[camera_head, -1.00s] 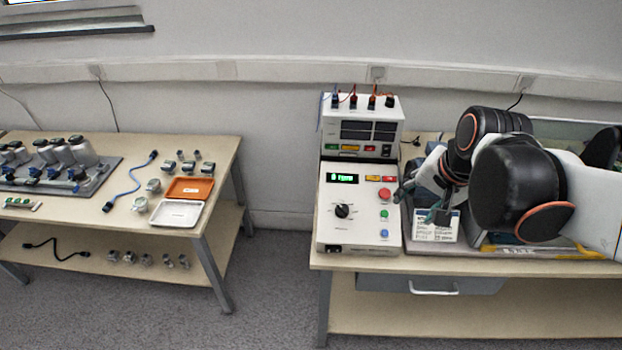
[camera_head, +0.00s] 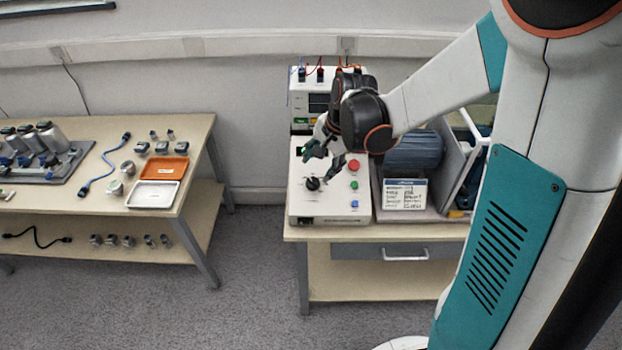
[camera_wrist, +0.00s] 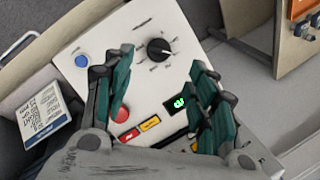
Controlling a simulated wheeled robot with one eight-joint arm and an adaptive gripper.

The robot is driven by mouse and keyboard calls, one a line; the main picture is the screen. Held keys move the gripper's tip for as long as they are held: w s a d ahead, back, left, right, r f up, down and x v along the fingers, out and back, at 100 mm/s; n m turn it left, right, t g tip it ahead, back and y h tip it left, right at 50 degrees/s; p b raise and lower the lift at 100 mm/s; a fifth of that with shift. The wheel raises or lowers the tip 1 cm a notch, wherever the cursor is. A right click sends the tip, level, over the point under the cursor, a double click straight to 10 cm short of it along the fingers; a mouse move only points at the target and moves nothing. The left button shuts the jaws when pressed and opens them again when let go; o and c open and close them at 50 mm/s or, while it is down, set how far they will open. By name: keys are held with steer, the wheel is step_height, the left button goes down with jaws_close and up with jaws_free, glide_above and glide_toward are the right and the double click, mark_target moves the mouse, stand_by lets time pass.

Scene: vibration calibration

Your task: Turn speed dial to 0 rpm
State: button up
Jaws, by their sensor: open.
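The speed dial (camera_head: 312,183) is a black round knob on the sloped white control box (camera_head: 305,212). In the wrist view the dial (camera_wrist: 158,49) shows a white pointer mark and has scale labels around it. Its exact setting is too small to read. My gripper (camera_head: 325,165) hovers over the box, close to the dial. In the wrist view my gripper (camera_wrist: 158,85) has its teal fingers spread wide, with nothing between them but the panel below. The dial lies beyond the fingertips, apparently untouched. The green display (camera_wrist: 180,102) is lit and partly covered by a finger.
The box has a red button (camera_head: 353,165), a green button (camera_head: 354,185) and a blue button (camera_head: 354,204). A power supply (camera_head: 300,90) with cables stands behind. A label card (camera_head: 405,194) stands at the right. The left table (camera_head: 100,208) is separate, across a floor gap.

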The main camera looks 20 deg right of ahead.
mark_target(313, 182)
steer(key=b+x, duration=0.2)
steer(key=x, duration=0.7)
steer(key=shift+s, duration=0.1)
steer(key=c, duration=1)
